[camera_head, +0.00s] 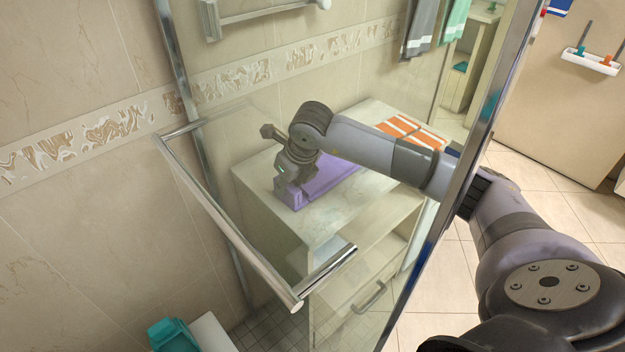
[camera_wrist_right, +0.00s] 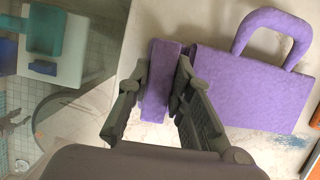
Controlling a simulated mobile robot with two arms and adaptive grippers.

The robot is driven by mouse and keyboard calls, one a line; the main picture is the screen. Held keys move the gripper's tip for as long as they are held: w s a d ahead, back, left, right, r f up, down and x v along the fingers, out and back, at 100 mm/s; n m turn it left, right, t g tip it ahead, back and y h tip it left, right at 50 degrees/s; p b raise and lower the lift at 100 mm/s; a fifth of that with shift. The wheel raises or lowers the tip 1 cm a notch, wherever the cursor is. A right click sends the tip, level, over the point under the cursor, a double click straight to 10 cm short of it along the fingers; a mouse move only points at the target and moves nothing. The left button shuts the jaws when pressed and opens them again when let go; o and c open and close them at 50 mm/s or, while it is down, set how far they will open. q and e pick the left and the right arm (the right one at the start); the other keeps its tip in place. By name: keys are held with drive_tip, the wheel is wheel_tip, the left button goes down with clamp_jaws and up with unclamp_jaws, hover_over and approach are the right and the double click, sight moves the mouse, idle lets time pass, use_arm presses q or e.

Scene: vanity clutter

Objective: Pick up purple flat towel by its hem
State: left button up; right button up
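The purple flat towel (camera_head: 332,177) lies on the pale cabinet top in the head view, partly hidden by my right gripper and forearm. In the right wrist view the towel (camera_wrist_right: 250,85) is a flat purple piece with a thick curved loop at its upper edge. A narrow purple strip, its hem, stands between my right fingertips (camera_wrist_right: 163,75). The fingers slant inward and seem to touch the strip on both sides. My right gripper (camera_head: 290,192) points down at the towel's near left end in the head view. My left gripper is not in view.
A glass panel with a metal bar handle (camera_head: 230,230) stands in front of the cabinet (camera_head: 385,225). An orange-striped cloth (camera_head: 412,130) lies at the cabinet's far end. A teal item (camera_head: 172,335) is low at the left. The tiled wall rises behind the cabinet.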

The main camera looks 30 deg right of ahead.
clamp_jaws()
